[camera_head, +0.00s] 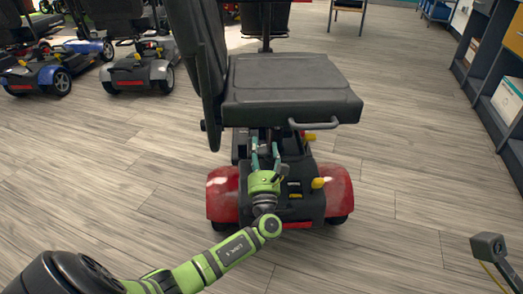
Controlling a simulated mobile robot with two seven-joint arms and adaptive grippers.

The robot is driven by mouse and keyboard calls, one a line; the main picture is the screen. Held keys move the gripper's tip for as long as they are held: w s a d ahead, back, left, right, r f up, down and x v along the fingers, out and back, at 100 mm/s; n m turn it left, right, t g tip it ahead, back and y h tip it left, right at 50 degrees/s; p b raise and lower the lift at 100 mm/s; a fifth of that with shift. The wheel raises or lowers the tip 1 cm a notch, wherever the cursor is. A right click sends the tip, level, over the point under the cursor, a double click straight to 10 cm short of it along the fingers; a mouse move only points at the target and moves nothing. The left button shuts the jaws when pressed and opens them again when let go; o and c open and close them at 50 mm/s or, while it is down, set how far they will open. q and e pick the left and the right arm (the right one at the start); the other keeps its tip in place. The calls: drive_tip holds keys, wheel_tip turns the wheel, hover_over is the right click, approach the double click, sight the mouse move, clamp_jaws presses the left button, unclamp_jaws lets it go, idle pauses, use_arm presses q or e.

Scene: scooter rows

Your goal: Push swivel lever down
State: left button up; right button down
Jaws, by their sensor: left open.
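A red scooter (222,196) with a black seat (285,85) stands in the middle, its seat turned sideways. Under the seat a grey loop handle (313,125) sticks out. Just below it is a small yellow-tipped lever (309,136). I cannot tell for sure which of these is the swivel lever. My green left gripper (265,152) is open and points under the seat, left of both. Its fingertips are near the seat post, partly in the seat's shadow, and I cannot tell if they touch anything.
A yellow knob (318,183) stands on the scooter's rear deck, right of my gripper. More scooters, a blue one (55,75) among them, stand at the back left. A shelf unit (490,80) lines the right side.

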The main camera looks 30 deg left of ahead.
use_arm(q)
drive_tip(key=v, duration=1.2)
